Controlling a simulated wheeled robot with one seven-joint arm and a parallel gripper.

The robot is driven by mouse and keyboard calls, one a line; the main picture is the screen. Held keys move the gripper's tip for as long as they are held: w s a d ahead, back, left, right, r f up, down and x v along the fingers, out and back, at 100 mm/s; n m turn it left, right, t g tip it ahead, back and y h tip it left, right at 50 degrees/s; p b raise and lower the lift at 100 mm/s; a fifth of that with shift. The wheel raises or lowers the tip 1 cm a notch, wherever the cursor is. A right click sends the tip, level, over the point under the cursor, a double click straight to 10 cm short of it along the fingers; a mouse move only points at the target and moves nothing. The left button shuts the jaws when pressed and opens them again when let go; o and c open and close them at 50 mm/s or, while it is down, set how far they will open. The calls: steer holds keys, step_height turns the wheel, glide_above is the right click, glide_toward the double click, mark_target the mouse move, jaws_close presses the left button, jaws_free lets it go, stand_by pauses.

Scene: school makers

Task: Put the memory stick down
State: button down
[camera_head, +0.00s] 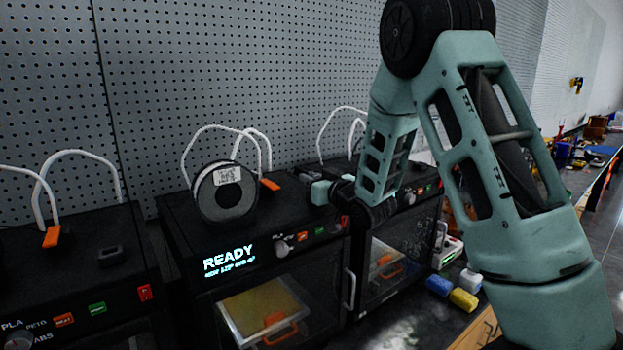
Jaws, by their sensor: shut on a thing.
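My gripper (318,191) is at the far end of my arm, low over the top of the middle black printer, right of the filament spool.
The middle printer (180,232) has a lit READY display and carries a dark filament spool (226,192). Another printer (75,280) stands left, with a small dark block (110,256) on top. Blue (439,286) and yellow (463,299) blocks lie on the bench. Pegboard rises behind.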

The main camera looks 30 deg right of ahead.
steer(key=shift+f, duration=0.2)
steer(key=c, duration=1.4)
jaws_free()
steer(key=shift+r, duration=0.1)
steer(key=shift+r, duration=0.25)
steer(key=s+b, duration=0.5)
steer(key=s, duration=0.1)
steer(key=s+b, duration=0.5)
steer(key=s, duration=0.1)
steer(key=shift+d+f, duration=0.2)
